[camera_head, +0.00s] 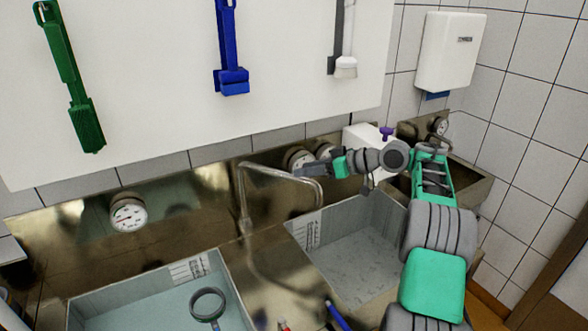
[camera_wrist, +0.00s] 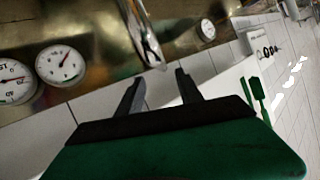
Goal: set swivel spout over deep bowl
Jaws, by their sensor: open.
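The swivel spout (camera_head: 280,173) is a bent metal pipe rising from the steel deck between two sunken bowls. Its arm reaches right, and its down-turned end is by the back left of the right bowl (camera_head: 372,215), which is grey and looks empty. The left bowl (camera_head: 150,293) holds pale bluish water. I cannot tell by sight which bowl is the deep one. My gripper (camera_head: 312,172) is open and empty beside the spout's outer part. In the wrist view, the shiny spout (camera_wrist: 143,35) lies just beyond my open fingers (camera_wrist: 158,88), apart from them.
A ring-shaped tool (camera_head: 207,304) is at the left bowl. A blue-handled tool (camera_head: 338,316) lies at the front edge. Gauges (camera_head: 128,214) line the steel backsplash. A white dispenser (camera_head: 450,52) hangs at right. Green (camera_head: 72,80) and blue (camera_head: 230,50) brushes hang on the white board.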

